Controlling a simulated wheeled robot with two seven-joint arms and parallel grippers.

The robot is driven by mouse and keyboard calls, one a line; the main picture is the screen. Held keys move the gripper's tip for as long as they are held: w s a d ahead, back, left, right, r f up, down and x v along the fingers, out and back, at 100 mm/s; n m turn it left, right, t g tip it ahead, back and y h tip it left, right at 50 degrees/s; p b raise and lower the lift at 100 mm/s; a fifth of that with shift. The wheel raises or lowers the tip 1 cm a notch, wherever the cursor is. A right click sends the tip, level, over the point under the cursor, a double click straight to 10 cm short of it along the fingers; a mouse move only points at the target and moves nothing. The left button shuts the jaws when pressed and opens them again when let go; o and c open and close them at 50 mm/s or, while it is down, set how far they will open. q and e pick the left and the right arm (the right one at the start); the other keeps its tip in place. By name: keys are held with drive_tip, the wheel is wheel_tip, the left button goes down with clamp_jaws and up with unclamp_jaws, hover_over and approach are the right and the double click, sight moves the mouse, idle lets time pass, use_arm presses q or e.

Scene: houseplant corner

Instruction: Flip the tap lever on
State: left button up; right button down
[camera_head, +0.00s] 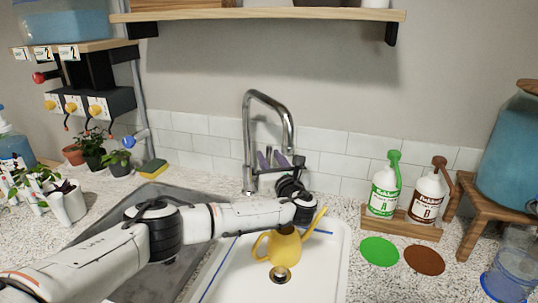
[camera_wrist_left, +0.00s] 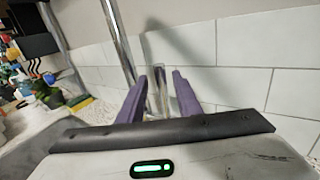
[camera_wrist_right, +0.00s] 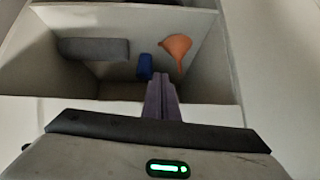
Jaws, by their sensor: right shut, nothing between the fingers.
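The chrome tap (camera_head: 247,140) rises behind the sink, its spout arching to the right. In the left wrist view the gripper (camera_wrist_left: 160,72) is open, and an upright chrome piece (camera_wrist_left: 156,88), seemingly the tap lever, shows between or just beyond the fingers. I cannot tell whether they touch it. The tap's post (camera_wrist_left: 121,45) stands left of the fingers. My right gripper (camera_wrist_right: 161,80) shows only in the right wrist view, shut and empty.
A yellow watering can (camera_head: 286,248) stands in the white sink basin (camera_head: 333,262) under my left arm. Bottles A (camera_head: 384,194) and B (camera_head: 426,197) stand right on a wooden stand. Below my right gripper, a compartment holds an orange funnel (camera_wrist_right: 176,50) and a blue object (camera_wrist_right: 145,66).

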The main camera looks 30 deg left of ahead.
use_arm(q)
drive_tip(key=shift+x, duration=0.95)
drive_tip(key=shift+w, duration=0.15)
use_arm(e)
drive_tip(key=shift+w+r, duration=0.25)
use_arm(q)
clamp_jaws()
use_arm(e)
drive_tip(key=shift+w, duration=0.1)
